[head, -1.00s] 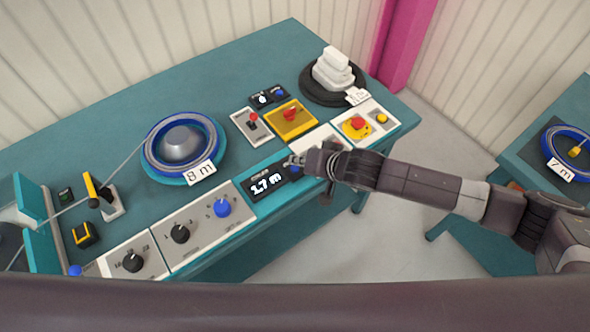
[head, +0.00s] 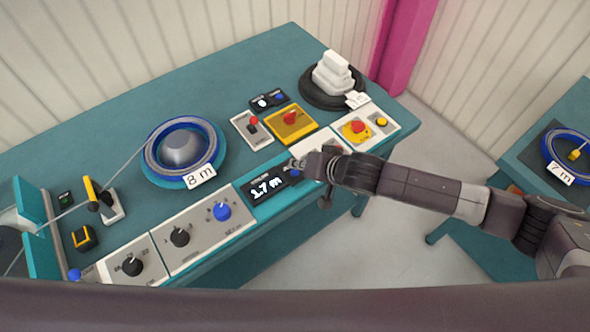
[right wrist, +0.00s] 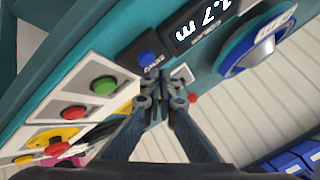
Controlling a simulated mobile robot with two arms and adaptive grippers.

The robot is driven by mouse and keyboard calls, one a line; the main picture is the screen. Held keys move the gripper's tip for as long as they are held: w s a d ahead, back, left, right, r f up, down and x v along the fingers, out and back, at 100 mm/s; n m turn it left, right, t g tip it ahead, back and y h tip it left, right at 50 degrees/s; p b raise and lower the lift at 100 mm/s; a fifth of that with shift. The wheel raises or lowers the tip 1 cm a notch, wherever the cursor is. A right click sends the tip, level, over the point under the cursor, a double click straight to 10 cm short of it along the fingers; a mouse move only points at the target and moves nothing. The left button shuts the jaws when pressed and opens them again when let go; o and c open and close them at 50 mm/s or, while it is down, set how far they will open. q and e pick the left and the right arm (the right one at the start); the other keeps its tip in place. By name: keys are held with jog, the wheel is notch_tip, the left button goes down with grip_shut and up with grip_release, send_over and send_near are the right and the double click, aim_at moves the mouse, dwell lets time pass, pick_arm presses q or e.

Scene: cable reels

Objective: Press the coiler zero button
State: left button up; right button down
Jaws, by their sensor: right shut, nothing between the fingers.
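The coiler display (head: 266,186) reads 1.7 m on the front panel of the teal bench; it also shows in the right wrist view (right wrist: 205,22). At its end sits the blue zero button (right wrist: 147,60), mostly hidden behind my gripper in the head view. My right gripper (head: 297,162) is shut and empty, over the panel beside the display. In the right wrist view its fingertips (right wrist: 153,77) point towards the blue button and appear just short of it; I cannot tell the exact gap. My left gripper is not in view.
A panel with green (right wrist: 104,85) and red (right wrist: 74,113) buttons lies beside the zero button, then a red emergency stop (head: 357,127) on yellow. Behind are a yellow box with a red knob (head: 291,118) and a blue reel (head: 158,164) tagged 8 m.

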aim_at(297, 173)
dwell(0.4)
jog(key=shift+f, duration=0.4)
jog(key=shift+f, duration=0.5)
dwell(0.7)
jog(key=shift+r, duration=0.15)
jog(key=shift+r+p, duration=0.75)
jog(key=shift+p, duration=0.1)
notch_tip(297, 173, up, 5)
jog(key=p, duration=0.5)
